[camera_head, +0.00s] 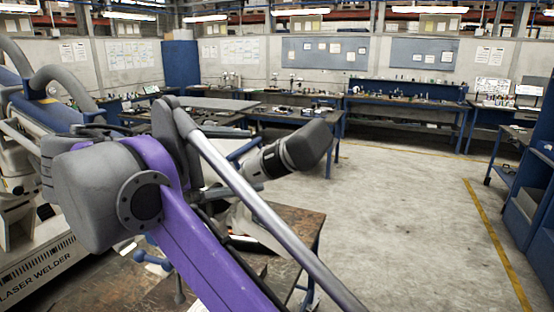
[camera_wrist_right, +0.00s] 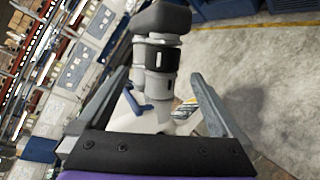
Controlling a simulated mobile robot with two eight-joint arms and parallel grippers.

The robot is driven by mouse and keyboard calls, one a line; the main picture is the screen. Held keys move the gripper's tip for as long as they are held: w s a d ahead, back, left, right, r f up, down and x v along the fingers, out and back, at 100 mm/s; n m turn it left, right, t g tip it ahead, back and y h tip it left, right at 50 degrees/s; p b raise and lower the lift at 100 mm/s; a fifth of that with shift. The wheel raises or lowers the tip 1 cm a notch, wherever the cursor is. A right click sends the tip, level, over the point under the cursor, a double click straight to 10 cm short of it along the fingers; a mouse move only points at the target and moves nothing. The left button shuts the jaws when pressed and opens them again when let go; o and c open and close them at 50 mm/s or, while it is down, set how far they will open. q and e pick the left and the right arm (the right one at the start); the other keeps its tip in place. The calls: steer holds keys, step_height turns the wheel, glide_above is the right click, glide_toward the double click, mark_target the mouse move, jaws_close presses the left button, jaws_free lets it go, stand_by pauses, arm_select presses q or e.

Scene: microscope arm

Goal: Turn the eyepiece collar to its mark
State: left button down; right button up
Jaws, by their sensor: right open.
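The eyepiece (camera_head: 300,146) shows in the head view as a dark cup on a pale barrel, tilted up to the right beyond my purple right arm. In the right wrist view its dark cup (camera_wrist_right: 162,18) is at the top. Below it, a dark collar band (camera_wrist_right: 157,57) with a small light patch circles the pale barrel. My right gripper (camera_wrist_right: 158,74) is open, its two grey fingers on either side of the barrel with visible gaps. I cannot tell whether the patch is the mark. In the head view my arm mostly hides this gripper. My left gripper is not in view.
A blue lever (camera_wrist_right: 136,102) sits beside the barrel, near the left finger. A brown worktop (camera_head: 295,222) lies below the eyepiece. The laser welder (camera_head: 40,262) stands at left. Workbenches (camera_head: 405,101) line the back wall. Open floor (camera_head: 405,215) spreads to the right.

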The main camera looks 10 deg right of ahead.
mark_target(266, 162)
steer(key=d, duration=0.2)
steer(key=d+f, duration=0.1)
steer(key=shift+w+d, duration=0.15)
steer(key=shift+w, duration=0.1)
steer(key=w+d, duration=0.1)
steer(key=w+d+f, duration=0.1)
steer(key=w, duration=0.1)
steer(key=shift+d, duration=0.35)
steer(key=shift+w+d+f, duration=0.1)
steer(key=shift+w+d, duration=0.05)
steer(key=shift+d, duration=0.2)
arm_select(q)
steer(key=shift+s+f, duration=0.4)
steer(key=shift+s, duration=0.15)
arm_select(e)
steer(key=shift+c, duration=0.2)
